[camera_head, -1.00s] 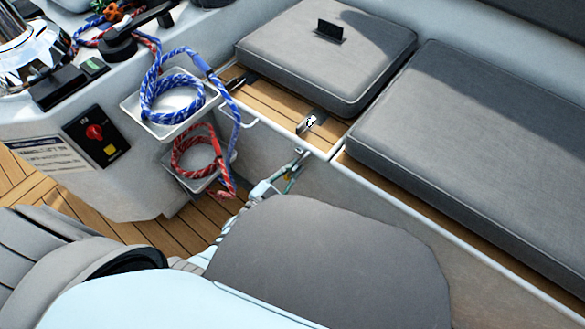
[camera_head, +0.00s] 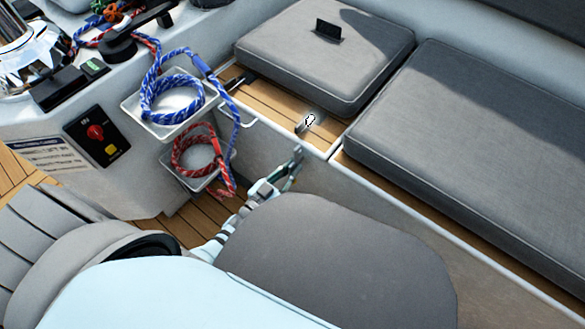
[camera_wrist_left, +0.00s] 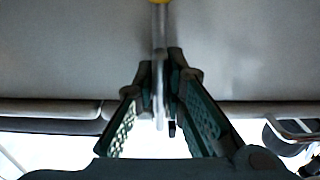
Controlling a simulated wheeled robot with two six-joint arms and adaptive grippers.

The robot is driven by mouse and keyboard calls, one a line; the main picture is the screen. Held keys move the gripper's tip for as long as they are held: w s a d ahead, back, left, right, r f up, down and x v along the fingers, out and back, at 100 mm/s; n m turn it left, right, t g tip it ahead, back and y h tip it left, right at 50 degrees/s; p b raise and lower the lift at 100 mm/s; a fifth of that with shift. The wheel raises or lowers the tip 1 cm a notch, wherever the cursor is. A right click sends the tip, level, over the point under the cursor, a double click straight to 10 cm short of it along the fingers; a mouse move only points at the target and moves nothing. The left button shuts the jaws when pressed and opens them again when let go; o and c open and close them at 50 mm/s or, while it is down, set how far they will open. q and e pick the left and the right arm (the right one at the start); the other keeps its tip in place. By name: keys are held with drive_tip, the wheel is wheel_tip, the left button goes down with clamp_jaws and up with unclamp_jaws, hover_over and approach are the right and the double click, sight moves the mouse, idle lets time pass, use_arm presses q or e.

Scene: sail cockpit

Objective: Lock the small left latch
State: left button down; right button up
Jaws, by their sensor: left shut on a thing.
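My left gripper (camera_head: 295,161) is low at the front wall of the bench, just below its top edge. In the left wrist view its two green-lined fingers (camera_wrist_left: 165,90) are shut on a thin metal bar (camera_wrist_left: 158,35). A yellow piece shows at the bar's far end, at the top edge of that view. I take the bar to be part of the small left latch, but most of it is hidden by the fingers. A small metal fitting (camera_head: 308,122) sits above the gripper on the wooden strip at the bench edge. My right gripper is not in view.
Grey cushions (camera_head: 325,55) and (camera_head: 470,150) lie on the bench. Trays with blue rope (camera_head: 172,95) and red rope (camera_head: 195,150) are left of my gripper. A red-knobbed switch panel (camera_head: 97,137) is farther left. The wooden floor (camera_head: 195,222) shows below.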

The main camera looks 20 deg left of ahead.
use_arm(q)
drive_tip(key=c, duration=1.7)
unclamp_jaws()
drive_tip(key=v, duration=1.2)
drive_tip(key=shift+d, duration=0.1)
